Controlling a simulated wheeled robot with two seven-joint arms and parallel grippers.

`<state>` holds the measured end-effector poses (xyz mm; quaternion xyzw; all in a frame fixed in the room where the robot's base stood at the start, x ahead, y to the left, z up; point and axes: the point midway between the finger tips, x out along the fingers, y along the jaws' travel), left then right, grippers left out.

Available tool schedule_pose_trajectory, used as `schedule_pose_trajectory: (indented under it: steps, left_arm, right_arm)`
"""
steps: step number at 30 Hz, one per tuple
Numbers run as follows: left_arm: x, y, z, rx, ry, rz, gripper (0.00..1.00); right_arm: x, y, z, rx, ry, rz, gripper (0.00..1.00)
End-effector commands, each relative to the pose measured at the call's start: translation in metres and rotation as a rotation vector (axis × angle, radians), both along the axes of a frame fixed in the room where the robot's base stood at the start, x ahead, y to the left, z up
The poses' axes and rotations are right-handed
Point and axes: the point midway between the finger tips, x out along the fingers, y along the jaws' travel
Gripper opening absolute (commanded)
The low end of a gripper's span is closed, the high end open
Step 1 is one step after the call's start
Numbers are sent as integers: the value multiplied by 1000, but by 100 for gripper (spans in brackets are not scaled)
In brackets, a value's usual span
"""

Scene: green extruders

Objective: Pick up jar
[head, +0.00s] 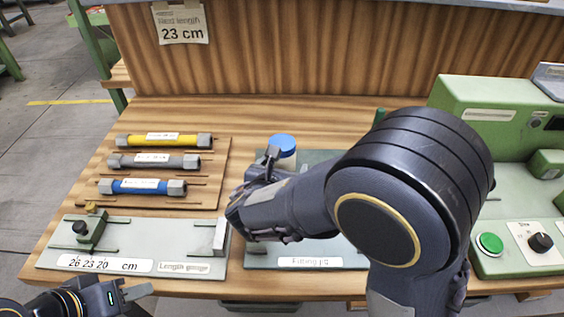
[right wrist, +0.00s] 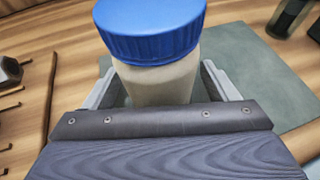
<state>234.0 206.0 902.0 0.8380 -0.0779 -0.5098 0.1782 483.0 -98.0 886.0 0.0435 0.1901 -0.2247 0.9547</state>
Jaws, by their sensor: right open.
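The jar has a blue lid (head: 283,144) and stands on the bench behind my right gripper (head: 265,165); its body is mostly hidden in the head view. In the right wrist view the jar's pale body (right wrist: 158,82) stands upright between the two grey fingers, with gaps that show they are spread around it, not clamped. My left gripper (head: 132,293) is low at the left, in front of the bench edge, far from the jar; its finger opening is not clear.
A wooden rack (head: 205,190) holds yellow, grey and blue tubes at left. A length gauge plate (head: 190,262) lies before it. A fitting jig (head: 320,258) lies under my right arm. A green machine (head: 480,120) stands right. A wooden backboard rises behind.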

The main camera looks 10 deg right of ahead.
Motion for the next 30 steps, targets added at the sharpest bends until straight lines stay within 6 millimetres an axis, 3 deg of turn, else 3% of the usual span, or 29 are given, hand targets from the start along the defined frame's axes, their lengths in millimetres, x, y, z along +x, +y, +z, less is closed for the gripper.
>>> schedule_pose_trajectory:
  steps: [4, 17, 30]
  left_arm:
    - [0, 0, 0, 0, 0, 0, 36]
    - [0, 0, 0, 0, 0, 0, 36]
    - [0, 0, 4, 0, 0, 0, 36]
  right_arm:
    - [0, 0, 0, 0, 0, 0, 77]
    - [0, 0, 0, 0, 0, 0, 21]
    - [0, 1, 13, 3, -3, -1, 20]
